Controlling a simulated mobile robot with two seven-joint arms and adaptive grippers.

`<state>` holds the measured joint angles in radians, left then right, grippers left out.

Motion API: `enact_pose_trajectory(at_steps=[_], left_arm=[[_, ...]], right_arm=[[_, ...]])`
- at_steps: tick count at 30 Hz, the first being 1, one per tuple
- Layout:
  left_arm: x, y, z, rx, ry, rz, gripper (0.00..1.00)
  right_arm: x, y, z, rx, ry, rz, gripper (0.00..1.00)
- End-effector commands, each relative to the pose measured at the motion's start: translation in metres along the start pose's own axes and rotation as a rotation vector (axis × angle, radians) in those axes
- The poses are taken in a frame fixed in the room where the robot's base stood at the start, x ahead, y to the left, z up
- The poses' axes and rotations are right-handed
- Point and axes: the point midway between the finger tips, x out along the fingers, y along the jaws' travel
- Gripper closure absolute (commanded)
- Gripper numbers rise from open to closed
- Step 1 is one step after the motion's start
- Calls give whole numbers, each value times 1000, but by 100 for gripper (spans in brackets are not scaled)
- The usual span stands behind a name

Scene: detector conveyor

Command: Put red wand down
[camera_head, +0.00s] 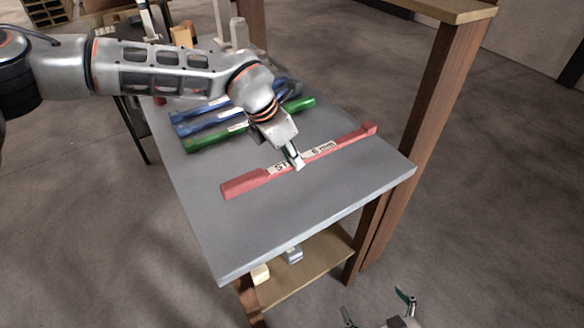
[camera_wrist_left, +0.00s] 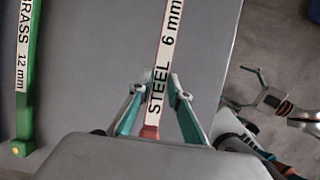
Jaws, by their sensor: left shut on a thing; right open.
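The red wand (camera_head: 244,182) with a white label lies along the grey table (camera_head: 250,240), near its front right part. Its label reads STEEL 6 mm in the left wrist view (camera_wrist_left: 166,60). My left gripper (camera_head: 298,163) comes down over the middle of the wand and is shut on it. In the left wrist view, the fingers (camera_wrist_left: 156,103) stand on both sides of the label. I cannot tell whether the wand touches the table top. My right gripper (camera_head: 378,307) is open and empty, low at the bottom edge, beyond the table's front edge.
A green wand (camera_head: 205,140), labelled BRASS 12 mm, and blue wands (camera_head: 195,123) lie farther back on the table. A wooden post (camera_head: 425,115) stands at the right edge. A shelf (camera_head: 310,265) below holds small blocks. The table's front area is clear.

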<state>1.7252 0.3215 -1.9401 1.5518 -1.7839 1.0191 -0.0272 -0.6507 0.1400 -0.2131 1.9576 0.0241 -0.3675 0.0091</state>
Motion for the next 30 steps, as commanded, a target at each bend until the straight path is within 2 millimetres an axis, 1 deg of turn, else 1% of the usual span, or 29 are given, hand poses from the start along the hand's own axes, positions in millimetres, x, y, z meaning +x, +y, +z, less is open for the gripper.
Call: enact_pose_trajectory(at_steps=[5,12,14,20,21,22,30], left_arm=[[9,0,-3,1,-1,0,100],[39,-1,-16,1,-1,-1,100],[42,0,-17,1,-2,0,100],[42,0,-17,1,-1,0,100],[43,0,-18,1,0,-1,72],[43,0,-18,1,0,-1,66],[42,0,-18,1,0,-1,66]], right_arm=[[0,1,-4,0,6,1,0],[-2,2,-9,-1,11,2,0],[-2,2,-9,-1,11,3,0],[-2,2,-9,-1,11,3,0],[-2,2,-9,-1,11,3,0],[-1,2,-8,-1,10,3,0],[-1,2,-6,-1,6,2,0]])
